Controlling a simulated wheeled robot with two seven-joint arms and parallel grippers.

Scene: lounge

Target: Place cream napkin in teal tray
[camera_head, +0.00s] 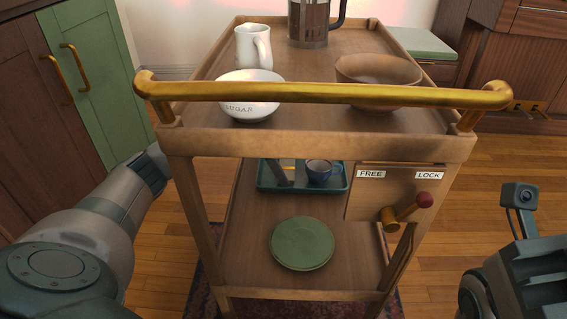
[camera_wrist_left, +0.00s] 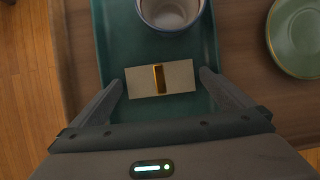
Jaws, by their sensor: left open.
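The cream napkin (camera_wrist_left: 180,77), folded flat with a gold band around its middle, lies on the teal tray (camera_wrist_left: 113,40) in the left wrist view. My left gripper (camera_wrist_left: 161,82) is open, with one finger on each side of the napkin and gaps between. In the head view the tray (camera_head: 340,187) sits on the cart's lower shelf, and my left gripper (camera_head: 283,173) is over its left part, largely hiding the napkin. Part of my right arm shows at the lower right; its fingertips are not visible.
Stacked green plates (camera_head: 302,243) sit on the shelf in front. Above are the cart's gold handle bar (camera_head: 320,94), a sugar bowl (camera_head: 248,108) and a wooden bowl (camera_head: 378,72). A FREE/LOCK panel (camera_head: 365,205) closes the right side.

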